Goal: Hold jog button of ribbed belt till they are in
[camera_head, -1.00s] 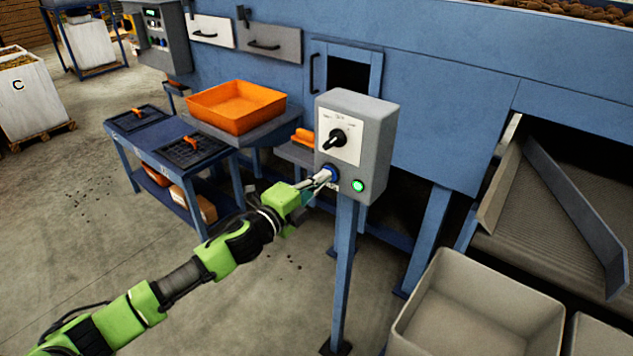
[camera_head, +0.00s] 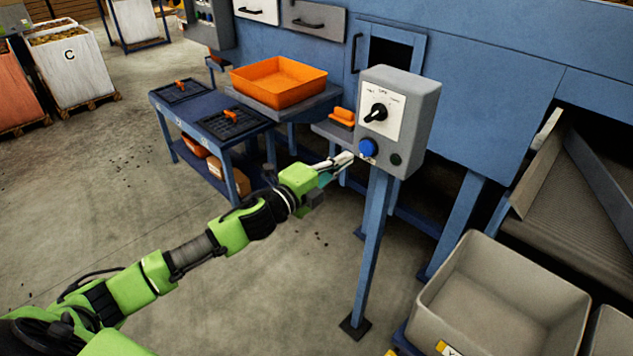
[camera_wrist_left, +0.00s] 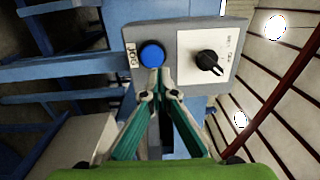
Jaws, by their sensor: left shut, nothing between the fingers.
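The grey control box (camera_head: 399,118) stands on a blue post. On its face are a black rotary switch (camera_head: 376,113), a blue jog button (camera_head: 367,147) and a dark, unlit round lamp (camera_head: 395,159). My left gripper (camera_head: 348,158) is shut and empty, its tips just left of and slightly below the button, apart from it in the head view. In the left wrist view the blue button (camera_wrist_left: 152,55) is uncovered beside the JOG label, just beyond the closed fingertips (camera_wrist_left: 158,80). The ribbed belt (camera_head: 560,195) is at the right, partly hidden by a side plate. My right gripper is out of view.
A grey crate (camera_head: 500,300) stands below the belt, with another crate at the right edge. An orange tray (camera_head: 278,82) and a blue table (camera_head: 215,128) are behind my left arm. Open concrete floor lies left of the post.

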